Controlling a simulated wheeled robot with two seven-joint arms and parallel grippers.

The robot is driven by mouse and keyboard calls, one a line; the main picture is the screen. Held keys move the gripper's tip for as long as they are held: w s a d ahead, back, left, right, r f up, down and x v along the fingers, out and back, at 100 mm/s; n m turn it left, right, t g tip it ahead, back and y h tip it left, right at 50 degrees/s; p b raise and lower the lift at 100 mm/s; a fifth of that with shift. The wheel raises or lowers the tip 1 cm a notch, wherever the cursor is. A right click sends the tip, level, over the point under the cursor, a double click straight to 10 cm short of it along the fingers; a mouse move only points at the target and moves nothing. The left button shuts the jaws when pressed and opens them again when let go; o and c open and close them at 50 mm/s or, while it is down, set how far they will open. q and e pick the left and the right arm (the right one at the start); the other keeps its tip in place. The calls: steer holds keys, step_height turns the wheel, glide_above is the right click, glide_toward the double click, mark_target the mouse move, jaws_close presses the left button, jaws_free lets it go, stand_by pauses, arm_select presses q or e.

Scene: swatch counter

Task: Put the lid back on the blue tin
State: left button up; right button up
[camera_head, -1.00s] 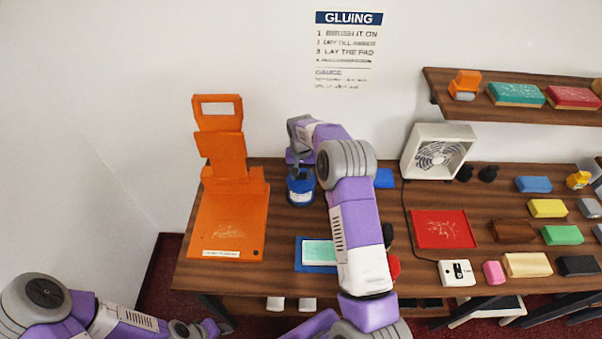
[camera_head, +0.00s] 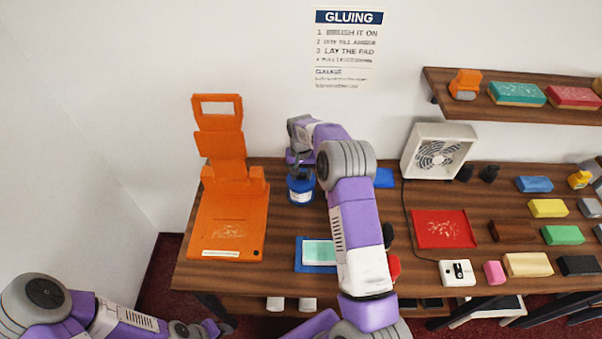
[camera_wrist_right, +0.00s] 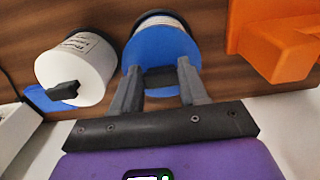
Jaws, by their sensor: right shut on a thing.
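The blue tin (camera_head: 300,191) with a white label stands on the counter right of the orange stand. My right gripper (camera_wrist_right: 160,82) is directly over it, fingers shut on the dark knob of the blue lid (camera_wrist_right: 158,52). In the right wrist view the lid is at the top of the tin and lined up with it. I cannot tell whether it is fully seated. In the head view the right gripper (camera_head: 299,168) partly covers the lid. My left gripper (camera_head: 207,329) is low at the left, away from the tin; its jaws are unclear.
A white tin (camera_wrist_right: 75,68) with a black knob stands beside the blue one. The orange stand (camera_head: 228,225) is to the left.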

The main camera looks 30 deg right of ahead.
steer(key=shift+f, duration=0.1)
stand_by(0.6)
steer(key=o, duration=1.1)
steer(key=shift+o, duration=0.5)
steer(key=o, duration=0.4)
steer(key=shift+r+p, duration=2.05)
steer(key=shift+r, duration=1.5)
